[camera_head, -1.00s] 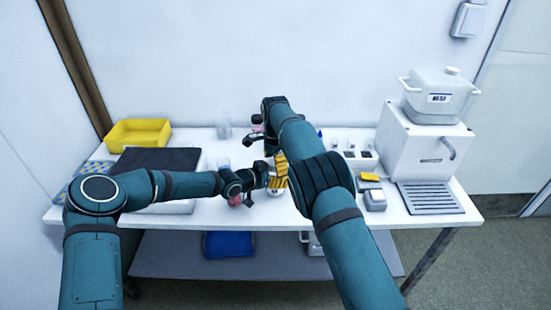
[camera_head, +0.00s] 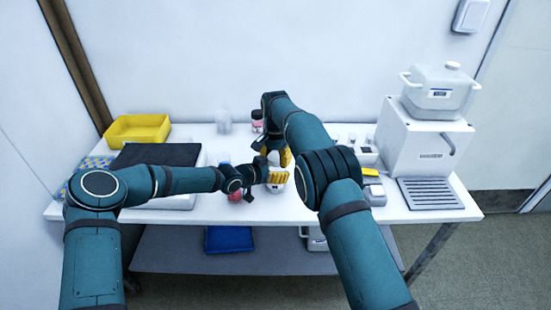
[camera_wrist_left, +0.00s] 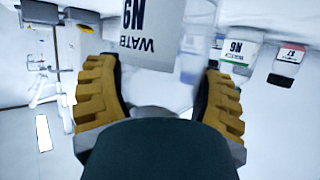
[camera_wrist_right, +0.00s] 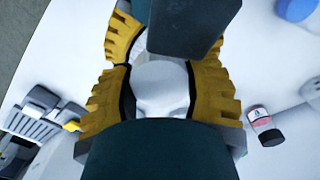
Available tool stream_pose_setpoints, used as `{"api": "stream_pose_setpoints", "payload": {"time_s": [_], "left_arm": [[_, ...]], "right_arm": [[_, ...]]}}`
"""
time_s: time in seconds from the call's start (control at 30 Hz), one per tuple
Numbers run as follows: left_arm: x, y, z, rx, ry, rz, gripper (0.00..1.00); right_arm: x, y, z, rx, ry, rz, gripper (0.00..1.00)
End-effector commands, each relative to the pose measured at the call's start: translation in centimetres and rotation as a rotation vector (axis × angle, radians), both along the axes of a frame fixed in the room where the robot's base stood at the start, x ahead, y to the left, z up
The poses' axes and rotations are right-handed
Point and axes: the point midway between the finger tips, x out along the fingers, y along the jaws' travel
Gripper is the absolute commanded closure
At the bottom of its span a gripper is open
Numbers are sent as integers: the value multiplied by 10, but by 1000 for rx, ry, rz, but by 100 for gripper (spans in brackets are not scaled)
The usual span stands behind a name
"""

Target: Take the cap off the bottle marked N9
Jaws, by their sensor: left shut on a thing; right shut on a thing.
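The bottle marked N9 (camera_wrist_left: 155,30) is held by my left gripper (camera_wrist_left: 160,65), whose yellow fingers sit on either side of it. Its white label reads N9 and WATER, upside down in the left wrist view. In the head view my left gripper (camera_head: 277,177) is low over the table's front middle. My right gripper (camera_head: 284,157) is above it, coming down from behind. In the right wrist view my right gripper (camera_wrist_right: 165,75) is shut on a white rounded cap (camera_wrist_right: 160,85). The cap's lower edge is hidden, so I cannot tell whether it is seated on the bottle.
Another labelled bottle (camera_wrist_left: 238,50) and a red-labelled small bottle (camera_wrist_left: 287,62) stand nearby. A pink-and-black jar (camera_head: 257,120) and a clear beaker (camera_head: 223,121) stand at the back. A yellow bin (camera_head: 138,131) is back left. A white machine (camera_head: 425,145) fills the right end.

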Motion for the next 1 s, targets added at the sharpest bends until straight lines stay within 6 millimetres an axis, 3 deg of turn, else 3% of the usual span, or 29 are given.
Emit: {"api": "stream_pose_setpoints", "payload": {"time_s": [0.2,0.47,0.5,0.57,0.87,1.0], "left_arm": [[0,2,-2,3,3,4,100],[0,2,-2,3,3,4,100],[0,2,-2,3,3,4,100],[0,2,-2,3,3,4,100],[0,1,-2,2,2,2,100],[0,1,-2,3,1,2,100]], "right_arm": [[-1,0,0,-1,4,162,93],[-1,0,0,-1,4,167,93],[-1,0,0,-1,4,166,40],[-1,0,0,-2,3,166,19],[0,0,1,-1,1,165,19],[0,0,13,0,-1,165,19]]}}
